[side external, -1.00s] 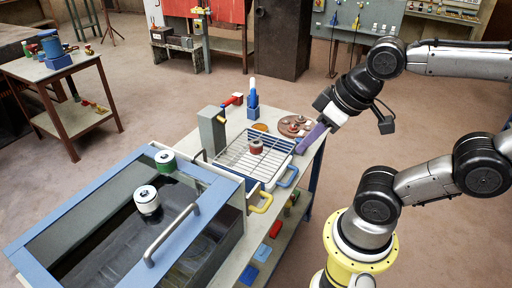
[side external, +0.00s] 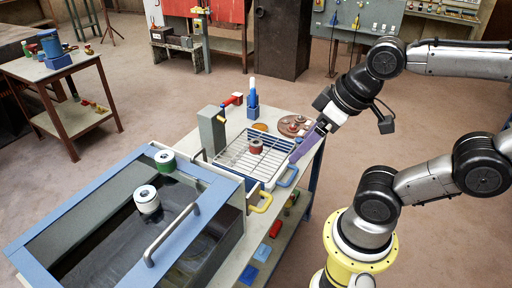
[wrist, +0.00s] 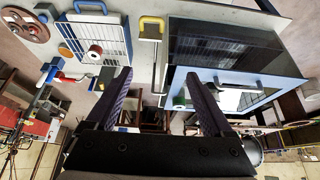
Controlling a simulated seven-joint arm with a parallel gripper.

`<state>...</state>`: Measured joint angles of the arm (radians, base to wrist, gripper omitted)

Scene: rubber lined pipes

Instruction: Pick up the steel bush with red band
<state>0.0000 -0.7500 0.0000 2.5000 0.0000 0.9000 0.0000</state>
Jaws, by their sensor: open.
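The steel bush with red band (side external: 256,146) stands upright on a wire rack in a white tray (side external: 226,160). In the wrist view the bush (wrist: 95,51) shows at upper left, on the wire grid and left of my fingers. My gripper (side external: 297,156) is open, with purple ribbed fingers, near the tray's right side in the side view and apart from the bush. In the wrist view my gripper (wrist: 157,76) has a wide empty gap between its fingers.
A blue-framed tank (side external: 110,180) with a curved handle (side external: 172,234) stands left of the tray. Two pale bushes, one green-banded (side external: 165,160), sit on it. A grey post (side external: 212,130), a blue bottle-like item (side external: 253,105) and a brown disc (side external: 293,126) stand behind.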

